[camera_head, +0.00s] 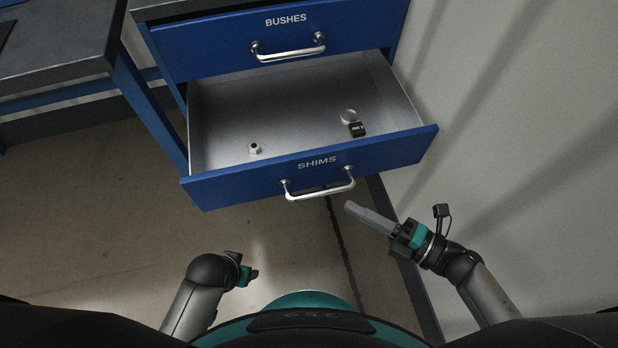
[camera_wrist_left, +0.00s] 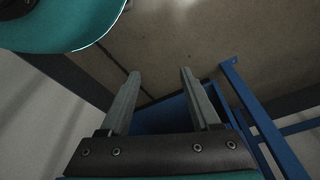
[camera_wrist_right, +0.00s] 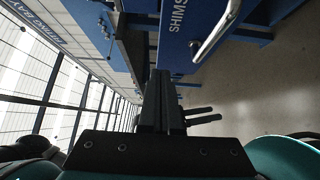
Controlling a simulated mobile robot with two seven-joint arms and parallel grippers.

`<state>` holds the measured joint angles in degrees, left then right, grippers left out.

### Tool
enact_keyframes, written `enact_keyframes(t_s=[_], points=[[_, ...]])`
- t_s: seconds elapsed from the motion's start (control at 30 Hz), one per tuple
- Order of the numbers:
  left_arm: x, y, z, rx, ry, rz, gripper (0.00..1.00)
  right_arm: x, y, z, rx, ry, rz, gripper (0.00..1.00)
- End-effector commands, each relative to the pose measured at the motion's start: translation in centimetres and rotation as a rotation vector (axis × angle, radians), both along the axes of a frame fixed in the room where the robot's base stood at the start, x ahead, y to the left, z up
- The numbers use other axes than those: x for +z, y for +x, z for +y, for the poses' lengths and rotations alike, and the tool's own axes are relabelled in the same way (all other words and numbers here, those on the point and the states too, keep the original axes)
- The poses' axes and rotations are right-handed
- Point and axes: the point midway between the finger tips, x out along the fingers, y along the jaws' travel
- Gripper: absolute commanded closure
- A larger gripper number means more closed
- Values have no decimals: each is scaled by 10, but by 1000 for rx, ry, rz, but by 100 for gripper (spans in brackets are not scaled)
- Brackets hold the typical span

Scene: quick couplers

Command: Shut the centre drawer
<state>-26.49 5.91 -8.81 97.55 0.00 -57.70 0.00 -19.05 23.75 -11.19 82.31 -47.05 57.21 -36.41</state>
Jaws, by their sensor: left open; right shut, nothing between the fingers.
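The blue drawer marked SHIMS (camera_head: 400,155) is pulled well out below the drawer marked BUSHES (camera_head: 218,60). Its silver bar handle (camera_head: 320,193) is on the front; the handle also shows in the right wrist view (camera_wrist_right: 218,32). Inside lie a small nut (camera_head: 255,148), a round metal piece (camera_head: 348,116) and a small black block (camera_head: 357,130). My right gripper (camera_head: 348,207) is shut and empty, just in front of and below the drawer's right part, apart from the handle. My left gripper (camera_wrist_left: 160,75) is open and empty, low in front of the drawer; its fingers are mostly hidden in the head view.
A dark-topped bench (camera_head: 60,50) with blue legs stands to the left of the cabinet. A pale wall (camera_head: 510,130) is close on the right. The floor (camera_head: 100,210) in front of the drawer is clear. Anything below the SHIMS drawer is hidden in the head view.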

Motion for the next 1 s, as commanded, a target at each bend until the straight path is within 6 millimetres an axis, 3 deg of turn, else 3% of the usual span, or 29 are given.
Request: enact_keyframes(t_s=[0.27,0.6,0.8,1.0], points=[[8,6,-1,1,-2,-15,36,2,15,29,14,2,-16,100],[31,20,-3,2,-8,-55,36,2,53,92,11,2,-15,100],[47,26,-4,3,-11,-78,36,0,76,95,10,-1,-12,100],[56,28,-4,4,-14,-88,36,1,86,98,10,-1,-9,100]])
